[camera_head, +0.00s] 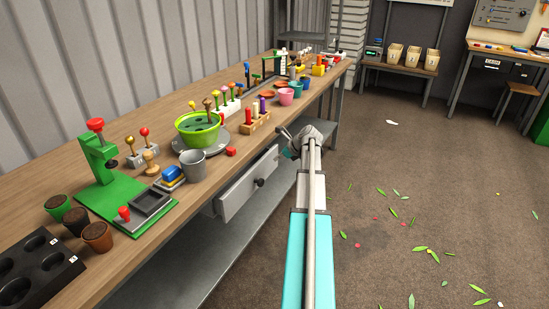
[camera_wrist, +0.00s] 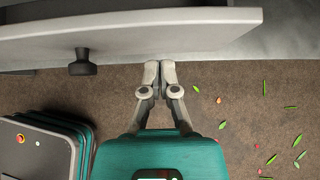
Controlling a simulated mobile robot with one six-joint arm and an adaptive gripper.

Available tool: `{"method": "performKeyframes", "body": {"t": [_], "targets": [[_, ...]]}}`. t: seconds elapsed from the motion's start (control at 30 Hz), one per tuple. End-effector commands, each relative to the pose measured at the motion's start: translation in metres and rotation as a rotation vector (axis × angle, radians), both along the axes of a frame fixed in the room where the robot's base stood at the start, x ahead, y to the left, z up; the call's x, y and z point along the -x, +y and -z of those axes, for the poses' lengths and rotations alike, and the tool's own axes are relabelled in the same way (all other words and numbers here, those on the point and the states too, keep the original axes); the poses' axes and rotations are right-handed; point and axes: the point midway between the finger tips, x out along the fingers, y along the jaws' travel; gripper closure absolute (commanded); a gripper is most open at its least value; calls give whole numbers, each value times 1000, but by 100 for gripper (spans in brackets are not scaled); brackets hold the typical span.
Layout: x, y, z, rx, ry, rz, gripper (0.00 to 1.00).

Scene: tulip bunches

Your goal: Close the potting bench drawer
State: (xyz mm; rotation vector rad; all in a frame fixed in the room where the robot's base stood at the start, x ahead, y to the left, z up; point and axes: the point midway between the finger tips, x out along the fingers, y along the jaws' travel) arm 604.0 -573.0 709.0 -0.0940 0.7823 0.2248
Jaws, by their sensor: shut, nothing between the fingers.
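The potting bench drawer (camera_head: 240,193) is light grey and stands pulled out from under the wooden bench top, with its dark round knob (camera_head: 259,183) on the front. In the wrist view the drawer front (camera_wrist: 200,28) spans the top, and the knob (camera_wrist: 82,68) is left of the fingers. My gripper (camera_head: 284,133) is at the far end of the drawer in the head view, partly hidden by my arm. In the wrist view my gripper (camera_wrist: 159,66) is shut and empty, its tips at the drawer front's edge; I cannot tell whether they touch.
The bench top (camera_head: 165,215) carries a green bowl (camera_head: 198,130), a grey cup (camera_head: 192,165), a green press (camera_head: 110,180) and several pots. A lower shelf (camera_head: 190,255) runs beneath the drawer. The floor right of the bench is open, with scattered leaves.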

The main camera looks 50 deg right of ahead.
Motion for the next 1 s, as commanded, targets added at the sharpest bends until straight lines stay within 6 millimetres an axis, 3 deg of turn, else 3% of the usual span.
{"method": "performKeyframes", "body": {"t": [0.7, 1.0], "targets": [[56, -11, -56, -1, 0, -6, 100], [71, -15, -70, -2, 1, -6, 100]]}}
